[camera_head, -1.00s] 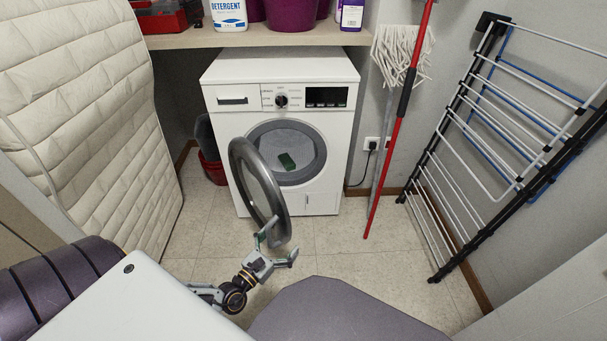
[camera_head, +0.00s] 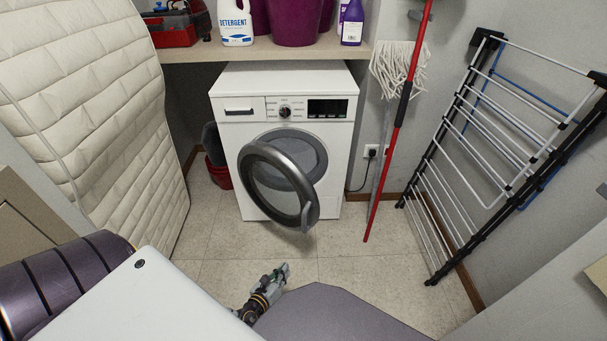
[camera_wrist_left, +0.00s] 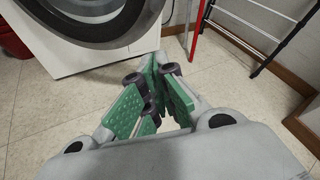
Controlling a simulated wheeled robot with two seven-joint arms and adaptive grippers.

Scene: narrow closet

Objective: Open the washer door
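The white washer (camera_head: 231,165) stands under a shelf at the back, with its control panel at the top. Its round door (camera_head: 248,172) has a dark ring and clear glass. The door stands partly open, hinged at the left, its free right edge swung out towards me. My left gripper (camera_head: 284,268) is low over the floor, in front of and below the door, apart from it. In the left wrist view its green-padded fingers (camera_wrist_left: 155,74) come together with nothing seen between them. The door's lower rim (camera_wrist_left: 135,38) shows above them. My right gripper is out of view.
A red-handled mop (camera_head: 400,115) leans right of the washer, and a drying rack (camera_head: 455,165) stands at the right wall. A quilted mattress (camera_head: 95,110) leans at left. The shelf (camera_head: 190,55) holds detergent and purple containers. Floor before the washer is clear.

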